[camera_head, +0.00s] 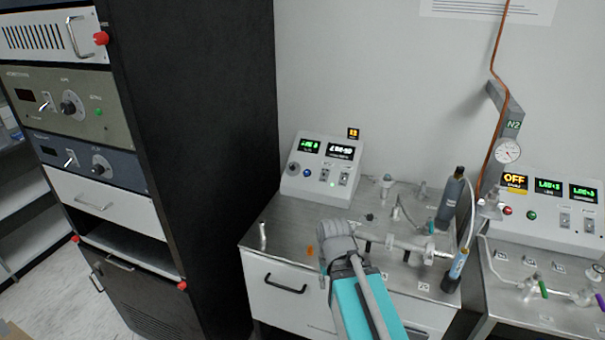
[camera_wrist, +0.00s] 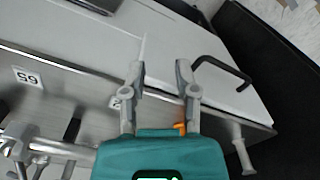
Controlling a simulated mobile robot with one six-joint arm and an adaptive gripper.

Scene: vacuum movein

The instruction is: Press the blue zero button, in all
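The blue zero button (camera_head: 307,173) is a small round button low on the sloping front of a white control box (camera_head: 322,152). It sits just right of a round dark knob (camera_head: 293,169). The box stands at the back left of the metal bench and has two lit green displays. The button does not show in the wrist view. My gripper (camera_wrist: 160,75) has its two grey fingers apart with nothing between them. It is by the bench's front edge, apart from the box and nearer the camera. In the head view, my arm mostly hides its fingers.
A tall black rack (camera_head: 200,130) stands at left.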

